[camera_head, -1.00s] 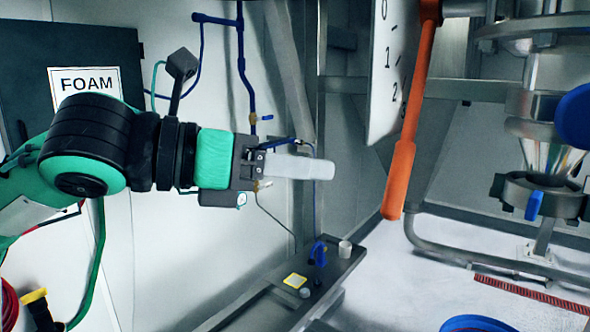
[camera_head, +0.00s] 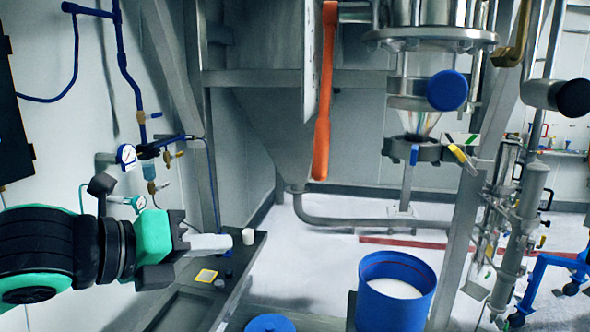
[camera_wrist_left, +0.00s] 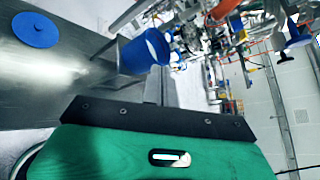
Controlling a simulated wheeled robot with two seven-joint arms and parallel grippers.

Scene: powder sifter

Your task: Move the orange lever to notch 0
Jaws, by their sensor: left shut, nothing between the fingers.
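The orange lever (camera_head: 325,95) hangs nearly upright in the upper middle of the head view, its thicker handle end pointing down. The pale notch plate (camera_head: 311,55) beside it is seen almost edge-on, so its numbers cannot be read and the lever's notch cannot be told. My left gripper (camera_head: 226,242) is at the lower left, shut and empty, with its pale fingers pointing right. It is well to the left of and below the lever's handle, apart from it. My right gripper is not in view.
A blue bucket (camera_head: 369,310) with white powder stands at the lower middle. A dark bench (camera_head: 185,308) holds a white cup (camera_head: 248,236) and a yellow-edged square (camera_head: 206,275) below my left gripper. Steel frame posts and a metal hopper surround the lever. Blue pipes with gauges run at left.

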